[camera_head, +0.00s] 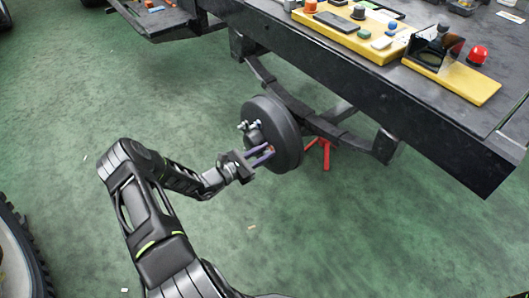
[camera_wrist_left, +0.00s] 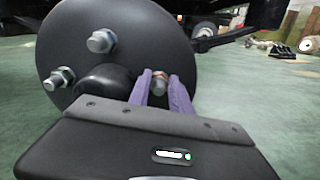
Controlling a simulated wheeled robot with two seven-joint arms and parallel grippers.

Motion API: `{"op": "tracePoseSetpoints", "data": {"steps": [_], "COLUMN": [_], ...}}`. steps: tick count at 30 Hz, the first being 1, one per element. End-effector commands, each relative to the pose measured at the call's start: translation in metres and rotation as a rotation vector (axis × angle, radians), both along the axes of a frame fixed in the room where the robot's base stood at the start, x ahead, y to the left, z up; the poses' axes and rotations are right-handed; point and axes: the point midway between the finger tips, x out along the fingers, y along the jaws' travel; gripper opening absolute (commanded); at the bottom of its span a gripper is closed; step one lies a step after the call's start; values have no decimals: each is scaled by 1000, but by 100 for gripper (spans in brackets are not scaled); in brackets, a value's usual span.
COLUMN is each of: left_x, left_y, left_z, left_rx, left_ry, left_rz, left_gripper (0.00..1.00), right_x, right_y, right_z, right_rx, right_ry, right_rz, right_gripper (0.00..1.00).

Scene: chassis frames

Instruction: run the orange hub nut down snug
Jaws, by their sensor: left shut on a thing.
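The black round wheel hub (camera_head: 285,125) hangs at the end of the axle under the truck frame; it also fills the upper left of the left wrist view (camera_wrist_left: 150,35). The orange hub nut (camera_wrist_left: 160,76) sits on a stud at the hub's lower right in that view. My left gripper (camera_head: 268,153) reaches the hub face from the left. Its two purple fingers (camera_wrist_left: 160,84) are shut on the orange nut, one on each side, hiding part of it. Two silver nuts on studs (camera_wrist_left: 101,41) (camera_wrist_left: 60,79) show on the hub. My right gripper is out of view.
A red stand (camera_head: 325,153) is behind the hub on the green floor. The dark truck bed (camera_head: 430,115) overhangs at the right, with yellow panels (camera_head: 465,84) on it. A tyre (camera_head: 20,255) is at the lower left. The floor left of the hub is clear.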

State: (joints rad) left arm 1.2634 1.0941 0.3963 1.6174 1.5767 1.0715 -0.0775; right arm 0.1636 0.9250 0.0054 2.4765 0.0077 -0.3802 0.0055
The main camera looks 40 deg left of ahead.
Motion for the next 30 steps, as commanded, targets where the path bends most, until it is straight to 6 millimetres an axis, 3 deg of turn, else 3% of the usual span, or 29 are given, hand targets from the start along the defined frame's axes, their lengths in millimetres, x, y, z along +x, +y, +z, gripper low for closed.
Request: {"op": "tracePoseSetpoints", "data": {"steps": [19,30], "left_x": [0,-1], "left_y": [0,-2], "left_z": [0,1], "left_rx": [40,247], "left_ry": [-12,-75], "left_rz": [0,-1], "left_gripper": [0,0], "right_x": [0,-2], "right_y": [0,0], "right_z": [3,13], "right_rx": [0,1], "right_ry": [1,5], "right_rz": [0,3], "right_gripper": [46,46]}}
